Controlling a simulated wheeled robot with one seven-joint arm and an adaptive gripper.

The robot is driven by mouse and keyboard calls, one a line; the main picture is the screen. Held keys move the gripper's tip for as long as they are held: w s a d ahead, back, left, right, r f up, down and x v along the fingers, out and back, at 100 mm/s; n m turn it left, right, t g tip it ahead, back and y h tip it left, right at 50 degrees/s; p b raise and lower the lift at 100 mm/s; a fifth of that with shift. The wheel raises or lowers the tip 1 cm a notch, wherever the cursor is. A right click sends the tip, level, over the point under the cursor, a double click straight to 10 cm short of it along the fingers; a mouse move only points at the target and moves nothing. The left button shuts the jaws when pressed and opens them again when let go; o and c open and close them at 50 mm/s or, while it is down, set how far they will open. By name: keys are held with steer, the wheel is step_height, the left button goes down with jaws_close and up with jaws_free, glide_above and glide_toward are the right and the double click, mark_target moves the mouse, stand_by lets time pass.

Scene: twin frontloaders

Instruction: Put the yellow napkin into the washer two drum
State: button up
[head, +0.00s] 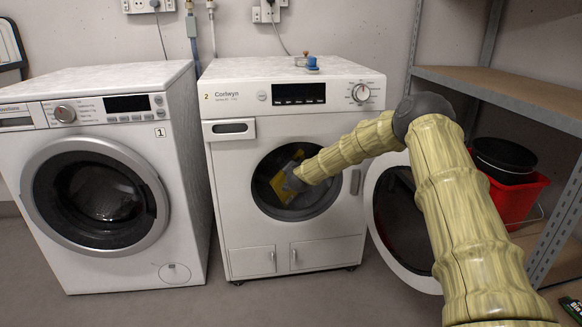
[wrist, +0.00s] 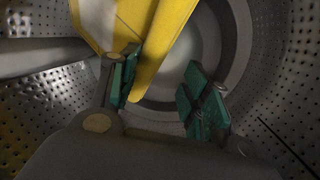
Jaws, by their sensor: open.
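Washer two (head: 220,180) is the white machine in the middle, marked 2, with its round door (head: 405,215) swung open to the right. My arm reaches through the opening, and my gripper (head: 291,182) is inside the drum. The yellow napkin (head: 278,186) shows in the drum beside my gripper. In the wrist view the napkin (wrist: 163,48) hangs in front of the perforated drum wall (wrist: 265,60), close to the left finger. My gripper (wrist: 160,92) has its green-padded fingers spread apart. Whether the napkin touches the left finger I cannot tell.
Washer one (head: 180,230), with its door shut, stands to the left. A blue-topped small item (head: 312,64) sits on washer two. A shelf (head: 505,88) is at the right, with a red bucket (head: 518,200) and a black pan-like item (head: 504,155) below.

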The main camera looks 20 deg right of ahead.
steer(key=v, duration=1.1)
steer(key=shift+s, duration=0.35)
steer(key=shift+a, duration=0.1)
steer(key=shift+r, duration=0.2)
steer(key=f+p+v, duration=0.1)
steer(key=p+v, duration=0.7)
steer(key=v, duration=0.8)
steer(key=shift+s, duration=0.2)
stand_by(0.4)
stand_by(0.4)
